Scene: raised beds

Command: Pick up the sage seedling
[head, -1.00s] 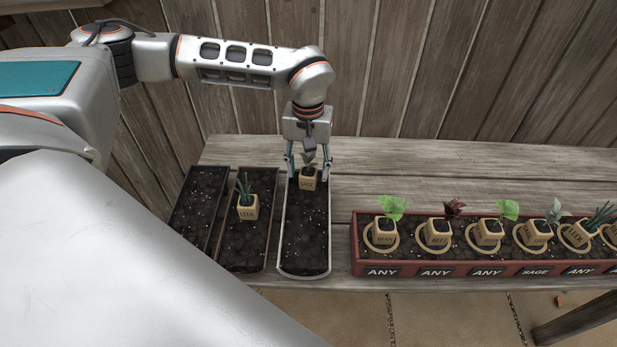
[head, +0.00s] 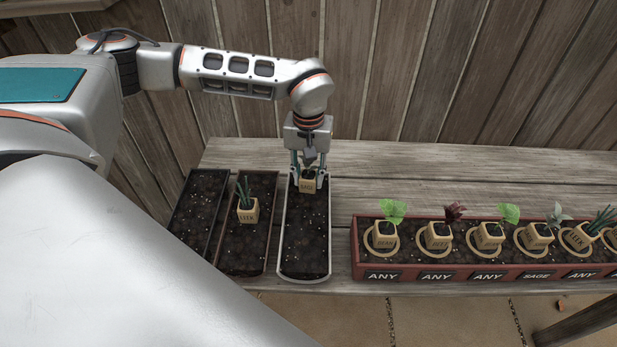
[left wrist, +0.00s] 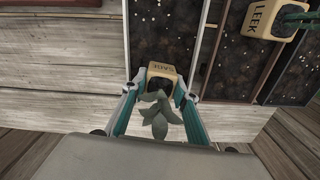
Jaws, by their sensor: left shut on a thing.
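The sage seedling (head: 307,184) is a grey-green plant in a small tan pot marked SAGE. It stands at the far end of the light-rimmed soil tray (head: 304,267). My left gripper (head: 308,178) comes down from above and is shut on the pot, one finger on each side. In the left wrist view the pot (left wrist: 160,76) sits between the two fingers, with the sage leaves (left wrist: 160,112) toward the palm. The pot's base is hard to make out, so I cannot tell whether it touches the soil. My right gripper does not show.
A leek pot (head: 248,212) stands in the dark tray to the left, and an empty dark tray (head: 194,215) lies beyond it. A long red planter (head: 360,262) at right holds several potted seedlings above labels ANY and SAGE. The wooden wall rises behind.

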